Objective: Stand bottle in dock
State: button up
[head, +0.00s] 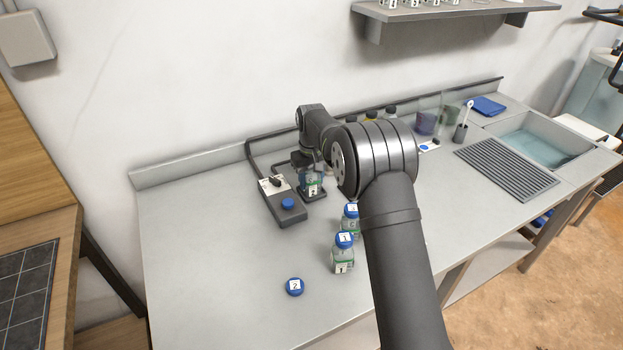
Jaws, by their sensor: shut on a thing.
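A clear bottle with a green and white label (313,187) stands upright at the dark dock (318,197), beside a grey control box (284,210). My gripper (308,164) is above the bottle and shut on its upper part. The bottle's top is hidden by the gripper, and I cannot tell whether its base rests fully on the dock. Two other bottles with blue caps stand nearer on the counter: a front one (343,257) and one behind it (350,219), partly hidden by my arm.
A loose blue cap (295,286) lies on the counter (210,270). Cups, a brush holder (460,132), a drain rack (506,168) and a sink (545,148) are to the right. The counter's left part is clear.

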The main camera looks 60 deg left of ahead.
jog(key=shift+f, duration=0.1)
jog(key=o, duration=1)
notch_tip(320, 180, up, 12)
jog(key=shift+r, duration=0.2)
jog(key=shift+f, duration=0.15)
jog(key=shift+f, duration=3.9)
jog(key=shift+f, duration=0.1)
